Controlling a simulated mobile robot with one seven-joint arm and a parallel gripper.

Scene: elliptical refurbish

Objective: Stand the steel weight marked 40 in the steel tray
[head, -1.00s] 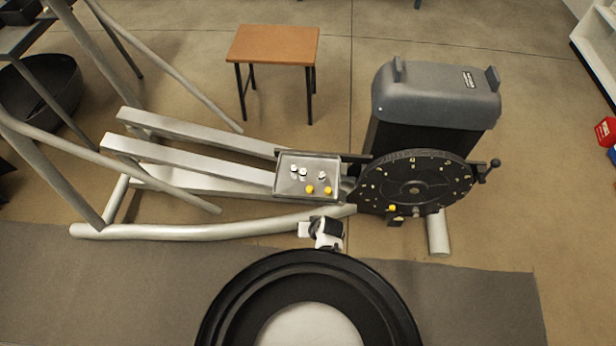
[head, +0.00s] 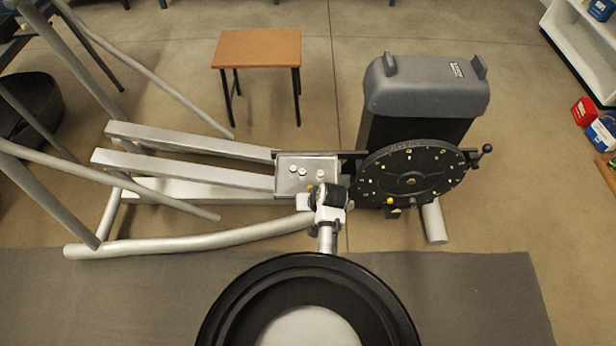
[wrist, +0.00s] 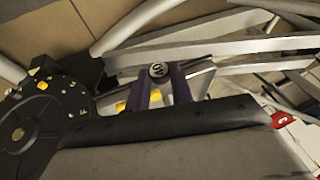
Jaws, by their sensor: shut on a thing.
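The fingers and the weight are hidden in the head view. I cannot tell the gap between weight and tray.
The black dial disc (head: 412,178) with a side crank stands just right of the tray. A grey housing (head: 425,85) rises behind it. Silver rails (head: 190,175) run to the left. A small wooden table (head: 256,50) stands behind. A grey mat (head: 480,300) lies in front.

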